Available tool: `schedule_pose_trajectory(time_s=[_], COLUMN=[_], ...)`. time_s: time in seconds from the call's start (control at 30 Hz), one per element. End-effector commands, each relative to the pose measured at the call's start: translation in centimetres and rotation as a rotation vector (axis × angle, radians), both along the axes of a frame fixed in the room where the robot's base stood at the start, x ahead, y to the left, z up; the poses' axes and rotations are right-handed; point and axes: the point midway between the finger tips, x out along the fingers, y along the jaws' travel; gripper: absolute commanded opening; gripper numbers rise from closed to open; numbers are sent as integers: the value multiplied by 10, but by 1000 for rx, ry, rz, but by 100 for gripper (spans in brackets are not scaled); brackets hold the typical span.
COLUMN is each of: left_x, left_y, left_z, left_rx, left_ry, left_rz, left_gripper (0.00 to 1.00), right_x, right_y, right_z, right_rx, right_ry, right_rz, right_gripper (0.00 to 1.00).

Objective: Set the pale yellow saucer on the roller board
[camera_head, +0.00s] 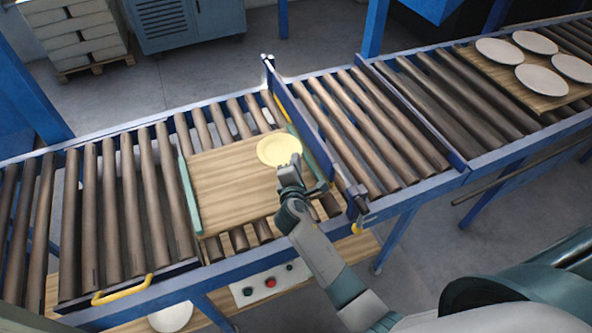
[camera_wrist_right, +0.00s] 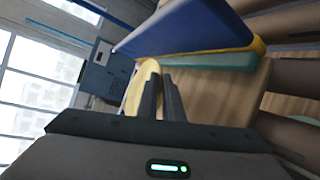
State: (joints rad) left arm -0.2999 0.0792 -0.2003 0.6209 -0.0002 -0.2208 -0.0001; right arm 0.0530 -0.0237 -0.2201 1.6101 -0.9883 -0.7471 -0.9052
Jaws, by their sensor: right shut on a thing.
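The pale yellow saucer (camera_head: 279,149) is over the right part of the wooden roller board (camera_head: 225,190), near its upper right corner. My right gripper (camera_head: 288,172) is shut on the saucer's near edge. In the right wrist view the saucer (camera_wrist_right: 146,82) shows edge-on at the two fingers (camera_wrist_right: 160,95), with the board (camera_wrist_right: 225,90) to the right. Whether the saucer touches the board I cannot tell. The board lies on the rollers between two green side strips (camera_head: 189,193). My left gripper is not in view.
A blue divider (camera_head: 318,135) stands across the conveyor just right of the board. Another board (camera_head: 550,99) with several white plates is at the upper right. A white plate (camera_head: 171,317) lies on a shelf below, near a button box (camera_head: 268,284). The board's left part is bare.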

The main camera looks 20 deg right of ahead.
Motion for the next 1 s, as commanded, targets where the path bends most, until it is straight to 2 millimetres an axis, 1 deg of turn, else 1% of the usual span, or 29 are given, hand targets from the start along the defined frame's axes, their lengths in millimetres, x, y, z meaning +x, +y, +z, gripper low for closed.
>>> schedule_pose_trajectory(time_s=[0.2, 0.3, 0.6, 0.77, 0.8, 1.0], left_x=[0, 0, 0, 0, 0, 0], left_y=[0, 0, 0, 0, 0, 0], left_z=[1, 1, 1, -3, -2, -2], left_rx=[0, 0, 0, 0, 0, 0], left_ry=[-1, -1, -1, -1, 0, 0], left_rz=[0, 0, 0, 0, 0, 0], left_gripper=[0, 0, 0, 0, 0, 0], right_x=[0, 0, 0, 0, 0, 0], right_y=[0, 0, 0, 0, 0, 0], right_z=[-26, -35, -38, -42, -41, -41], right_rx=[-2, -1, -1, 0, 0, 0], right_ry=[3, 2, 0, 1, 2, 2], right_rz=[1, 1, 2, 1, 1, 1], right_gripper=[0, 0, 0, 0, 14, 14])
